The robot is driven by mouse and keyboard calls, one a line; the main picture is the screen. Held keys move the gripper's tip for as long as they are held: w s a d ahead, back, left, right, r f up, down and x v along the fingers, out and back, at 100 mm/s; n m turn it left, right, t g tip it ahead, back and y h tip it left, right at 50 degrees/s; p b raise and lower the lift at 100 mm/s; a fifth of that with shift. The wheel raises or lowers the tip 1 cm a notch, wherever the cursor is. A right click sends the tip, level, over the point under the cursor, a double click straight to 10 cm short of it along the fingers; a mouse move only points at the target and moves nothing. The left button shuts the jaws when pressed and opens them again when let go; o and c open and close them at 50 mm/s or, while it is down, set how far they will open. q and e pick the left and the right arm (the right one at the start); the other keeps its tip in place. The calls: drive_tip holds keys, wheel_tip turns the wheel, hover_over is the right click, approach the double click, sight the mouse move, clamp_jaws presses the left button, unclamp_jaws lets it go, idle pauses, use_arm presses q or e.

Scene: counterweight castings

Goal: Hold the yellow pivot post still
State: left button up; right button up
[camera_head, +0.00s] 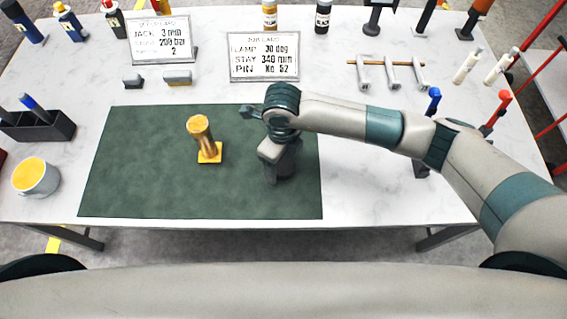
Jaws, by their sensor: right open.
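The yellow pivot post (201,134) stands on its square yellow base on the left half of the dark green mat (140,190). It leans slightly in the picture and nothing touches it. My right gripper (275,168) hangs over the right part of the mat, to the right of the post and apart from it. It is open and I see nothing in it; its fingers are partly hidden by my own wrist. My left gripper is out of view.
Two printed cards (264,57) stand behind the mat. A white cup with yellow contents (36,177) and a dark holder (38,126) are at the left. A metal rack (391,72) stands at the back right. The mat around the post is clear.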

sight(282, 165)
drive_tip(key=shift+c, duration=0.6)
drive_tip(key=c, duration=1)
drive_tip(key=shift+r, duration=0.15)
drive_tip(key=shift+r+b, duration=0.55)
drive_tip(key=shift+b, duration=0.1)
wheel_tip(282, 165, up, 2)
drive_tip(key=shift+r+b, duration=0.25)
drive_tip(key=shift+b, duration=0.6)
drive_tip(key=s+d+r+b, duration=0.3)
drive_tip(key=s+r, duration=0.4)
drive_tip(key=s, duration=0.4)
drive_tip(key=shift+d, duration=0.15)
drive_tip(key=shift+s, duration=0.1)
